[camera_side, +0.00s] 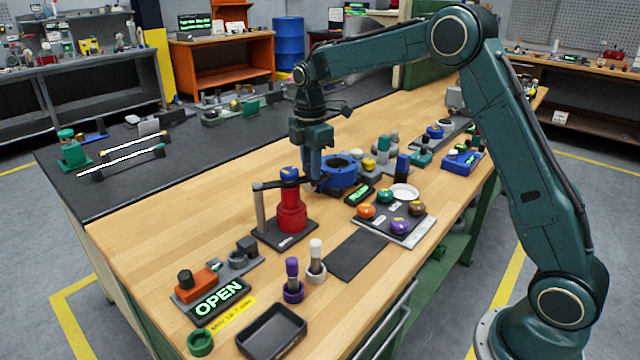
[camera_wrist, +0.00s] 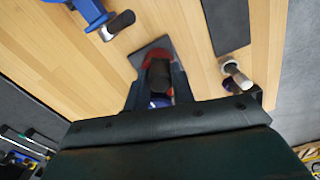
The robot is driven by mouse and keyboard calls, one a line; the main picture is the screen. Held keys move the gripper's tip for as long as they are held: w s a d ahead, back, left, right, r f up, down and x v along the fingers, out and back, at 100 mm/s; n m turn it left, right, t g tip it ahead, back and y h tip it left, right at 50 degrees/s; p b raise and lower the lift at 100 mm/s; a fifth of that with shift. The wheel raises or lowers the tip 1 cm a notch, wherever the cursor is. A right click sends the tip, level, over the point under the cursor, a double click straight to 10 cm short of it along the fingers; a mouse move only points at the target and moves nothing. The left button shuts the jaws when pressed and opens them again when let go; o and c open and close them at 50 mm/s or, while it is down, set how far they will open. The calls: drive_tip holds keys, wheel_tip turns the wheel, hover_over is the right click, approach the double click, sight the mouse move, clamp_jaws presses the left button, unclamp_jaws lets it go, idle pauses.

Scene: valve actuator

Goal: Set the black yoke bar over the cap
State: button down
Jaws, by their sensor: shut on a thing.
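The black yoke bar (camera_side: 270,185) is held at about the height of the blue cap (camera_side: 290,173). Its left end is at the top of a grey post (camera_side: 260,211), and its right part reaches my gripper (camera_side: 313,178). The cap sits on the red valve body (camera_side: 291,211); the bar crosses just below the cap's top, and I cannot tell whether they touch. In the wrist view, my gripper (camera_wrist: 157,92) is shut on the dark bar (camera_wrist: 159,75), with blue showing beside it and the red body (camera_wrist: 158,54) beyond. The bar's gripped part is mostly hidden.
A blue flanged ring (camera_side: 338,174) stands close right of my gripper. A tray (camera_side: 392,224) of coloured knobs is to the right, with a dark mat (camera_side: 356,255) before it. Purple (camera_side: 293,280) and white (camera_side: 316,262) pegs stand in front. Wood to the left is clear.

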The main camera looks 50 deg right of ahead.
drive_tip(key=shift+w+r, duration=0.1)
drive_tip(key=shift+w, duration=0.05)
drive_tip(key=c, duration=1.2)
unclamp_jaws()
wheel_tip(320, 180, up, 14)
drive_tip(key=shift+f, duration=0.15)
drive_tip(key=s+a+r+m+t, duration=0.2)
drive_tip(key=s+m, duration=0.2)
drive_tip(key=s, duration=0.6)
drive_tip(key=s+a+r+m+t, duration=0.15)
drive_tip(key=s+m, duration=0.25)
drive_tip(key=s, duration=0.5)
drive_tip(key=s+f+m, duration=0.2)
drive_tip(key=s, duration=0.3)
drive_tip(key=s+a+f+m+t, duration=0.1)
drive_tip(key=s+f+m, duration=0.1)
drive_tip(key=s, duration=0.3)
drive_tip(key=s+a+f+m+t, duration=0.1)
drive_tip(key=s+f+m, duration=0.2)
drive_tip(key=s+f, duration=0.1)
drive_tip(key=shift+s+a, duration=0.2)
drive_tip(key=shift+s, duration=0.5)
